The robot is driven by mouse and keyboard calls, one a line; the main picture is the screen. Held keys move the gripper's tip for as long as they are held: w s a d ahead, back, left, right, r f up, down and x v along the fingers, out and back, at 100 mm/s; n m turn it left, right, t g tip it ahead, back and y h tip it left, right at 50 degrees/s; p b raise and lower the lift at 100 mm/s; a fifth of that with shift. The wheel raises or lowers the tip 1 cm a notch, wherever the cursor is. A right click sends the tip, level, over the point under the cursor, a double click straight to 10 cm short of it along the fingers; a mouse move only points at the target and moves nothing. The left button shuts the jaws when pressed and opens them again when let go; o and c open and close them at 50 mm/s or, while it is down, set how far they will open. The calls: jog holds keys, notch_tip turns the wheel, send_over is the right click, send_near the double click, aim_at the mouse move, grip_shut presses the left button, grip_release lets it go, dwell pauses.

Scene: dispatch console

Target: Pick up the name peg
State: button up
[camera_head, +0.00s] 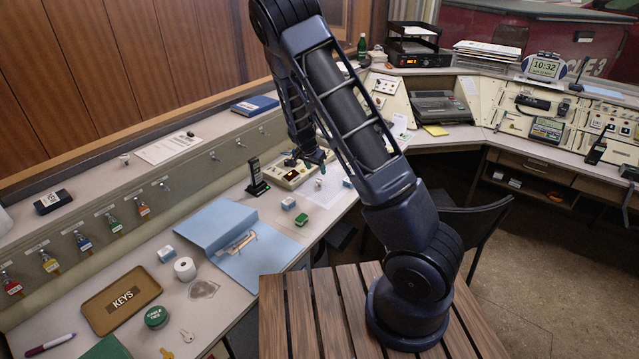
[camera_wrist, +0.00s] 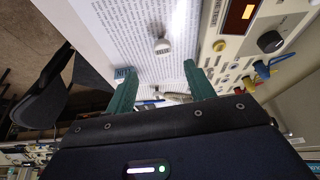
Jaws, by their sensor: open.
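A small pale grey peg-like piece (camera_wrist: 161,46), which looks like the name peg, lies on a printed white sheet (camera_wrist: 125,20) in the wrist view. I cannot read any name on it. It is a little beyond my gripper (camera_wrist: 160,82), roughly between the lines of the two green fingers, and untouched. My gripper is open and empty. In the head view my gripper (camera_head: 316,157) hangs over the desk by the cream control unit (camera_head: 297,172). A small pale piece (camera_head: 319,184) on the sheet there is probably the same peg.
The control unit with knobs and coloured plugs (camera_wrist: 262,70) is at right. A black handset (camera_head: 257,177) stands left of the gripper.

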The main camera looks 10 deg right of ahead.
aim_at(319, 180)
jog(key=x, duration=0.5)
jog(key=shift+w+x, duration=0.1)
jog(key=shift+x, duration=1.2)
jog(key=shift+w+x, duration=0.15)
jog(key=shift+x, duration=1.15)
jog(key=shift+a, duration=0.2)
jog(key=shift+c, duration=0.2)
jog(key=shift+r, duration=0.1)
jog(key=c, duration=1)
